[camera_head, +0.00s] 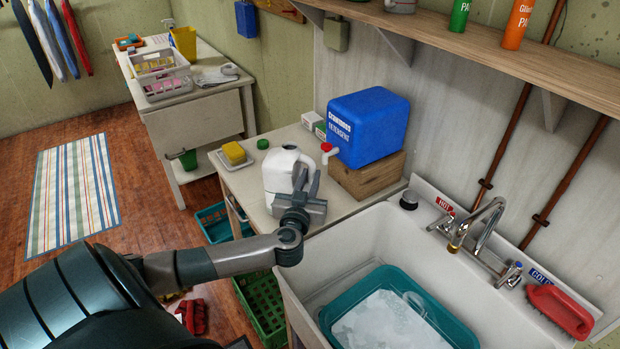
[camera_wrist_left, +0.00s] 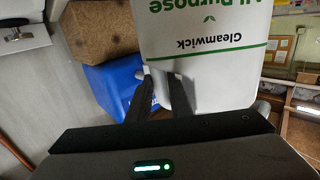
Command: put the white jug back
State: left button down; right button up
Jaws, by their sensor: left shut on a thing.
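The white jug (camera_head: 280,172) is upright over the white counter (camera_head: 240,188) left of the sink; I cannot tell whether its base touches the counter. My left gripper (camera_head: 306,178) is shut on the jug from its near right side and hides part of it. In the left wrist view the jug (camera_wrist_left: 215,75) fills the top middle, with green and black label text, and the left fingers (camera_wrist_left: 160,76) are at its edge. My right gripper is not in view.
A blue detergent box (camera_head: 368,125) with a red-capped spout stands on a wooden block (camera_head: 368,178) right behind the jug. A yellow sponge (camera_head: 234,152) lies on a tray to the left. The sink (camera_head: 345,232) holds a teal basin (camera_head: 458,322) of suds. A shelf overhangs the back.

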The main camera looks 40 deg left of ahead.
pick_arm(q)
jog(key=c, duration=1.6)
grip_release()
jog(key=shift+b+v, duration=0.95)
jog(key=shift+v, duration=5.05)
